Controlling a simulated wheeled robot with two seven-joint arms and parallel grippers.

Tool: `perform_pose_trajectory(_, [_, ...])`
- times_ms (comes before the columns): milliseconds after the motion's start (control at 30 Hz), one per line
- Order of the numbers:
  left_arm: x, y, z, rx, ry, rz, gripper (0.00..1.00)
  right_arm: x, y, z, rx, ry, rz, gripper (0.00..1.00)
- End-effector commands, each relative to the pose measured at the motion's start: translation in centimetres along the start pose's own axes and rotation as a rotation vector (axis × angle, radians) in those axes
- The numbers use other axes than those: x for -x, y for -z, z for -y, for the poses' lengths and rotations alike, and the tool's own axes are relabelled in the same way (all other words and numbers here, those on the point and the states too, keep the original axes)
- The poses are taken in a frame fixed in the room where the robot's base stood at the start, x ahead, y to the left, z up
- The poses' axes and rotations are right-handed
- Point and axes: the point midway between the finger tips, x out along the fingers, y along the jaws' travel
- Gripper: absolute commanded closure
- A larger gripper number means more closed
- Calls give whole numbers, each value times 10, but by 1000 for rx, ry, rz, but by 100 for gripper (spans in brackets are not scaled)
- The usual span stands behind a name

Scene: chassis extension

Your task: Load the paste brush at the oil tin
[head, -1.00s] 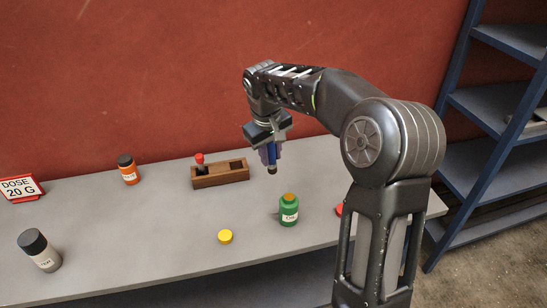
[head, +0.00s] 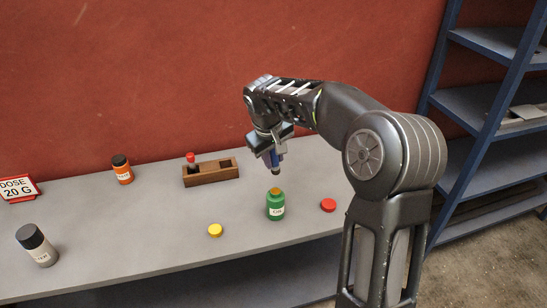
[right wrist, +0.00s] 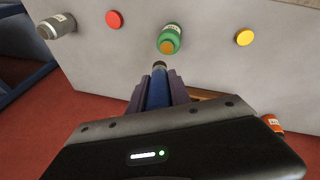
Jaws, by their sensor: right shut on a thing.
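The green oil tin (head: 276,206) stands upright and uncapped on the grey table, with an orange-brown top opening; it also shows in the right wrist view (right wrist: 170,40). My right gripper (head: 272,158) is shut on a blue-handled brush (head: 276,163), whose dark tip points down. The brush tip is above and slightly behind the tin, apart from it. In the right wrist view the brush (right wrist: 158,88) sits between the two fingers, its tip close below the tin's mouth in the picture. My left gripper is not in view.
A wooden holder (head: 212,178) with a red-topped item stands behind. A red cap (head: 328,205) and a yellow cap (head: 215,230) lie beside the tin. An orange jar (head: 122,170), a grey bottle (head: 37,246) and a dose sign (head: 17,188) are left. Blue shelving (head: 490,110) stands right.

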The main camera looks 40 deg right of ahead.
Motion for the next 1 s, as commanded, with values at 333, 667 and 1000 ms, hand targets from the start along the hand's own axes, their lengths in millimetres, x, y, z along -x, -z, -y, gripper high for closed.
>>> perform_pose_trajectory(333, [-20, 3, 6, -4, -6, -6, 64, -28, -7, 7, -1, 0, 2, 100])
perform_pose_trajectory(667, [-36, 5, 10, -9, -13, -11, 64, -54, -14, 14, 0, 0, 2, 100])
perform_pose_trajectory(1000, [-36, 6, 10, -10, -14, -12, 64, -55, -14, 15, 0, 0, 1, 100])
